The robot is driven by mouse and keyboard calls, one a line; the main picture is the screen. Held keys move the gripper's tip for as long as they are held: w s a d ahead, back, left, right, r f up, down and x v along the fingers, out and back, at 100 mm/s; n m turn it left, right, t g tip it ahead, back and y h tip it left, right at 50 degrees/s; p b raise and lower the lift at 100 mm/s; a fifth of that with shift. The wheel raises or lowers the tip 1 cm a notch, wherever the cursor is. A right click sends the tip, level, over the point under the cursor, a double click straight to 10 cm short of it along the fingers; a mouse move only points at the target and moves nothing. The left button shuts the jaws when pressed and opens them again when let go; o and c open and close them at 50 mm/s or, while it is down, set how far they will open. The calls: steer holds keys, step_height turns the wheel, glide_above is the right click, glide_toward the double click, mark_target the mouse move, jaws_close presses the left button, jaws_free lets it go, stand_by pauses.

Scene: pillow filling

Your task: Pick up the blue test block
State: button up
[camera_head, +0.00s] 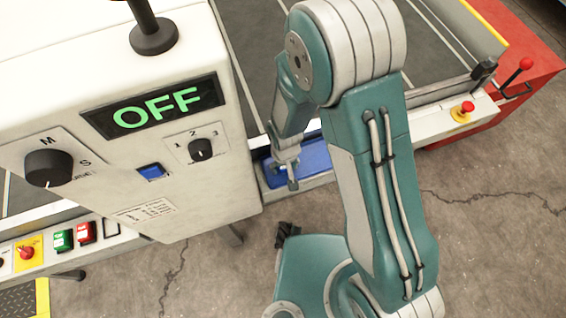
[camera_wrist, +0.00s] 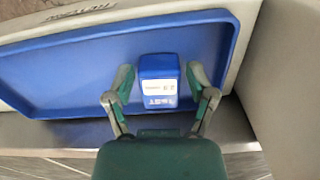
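The blue test block (camera_wrist: 158,66) has a white label and sits in the blue tray (camera_wrist: 60,75), near the tray's front edge in the wrist view. My gripper (camera_wrist: 159,76) is open, with one finger to the left of the block and one to the right. Small gaps show between the fingers and the block's sides. In the head view my gripper (camera_head: 288,176) points down over the blue tray (camera_head: 318,158). I cannot clearly make out the block there, as the gripper and the tray's matching blue obscure it.
A white control box (camera_head: 150,195) with a green OFF display (camera_head: 156,108) stands close left of my gripper. A machine bed (camera_head: 450,45) lies behind. A red button (camera_head: 466,107) and a red-knobbed lever (camera_head: 525,64) are at the right. A beige wall (camera_wrist: 292,90) borders the tray's right side.

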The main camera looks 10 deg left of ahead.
steer(key=c, duration=0.5)
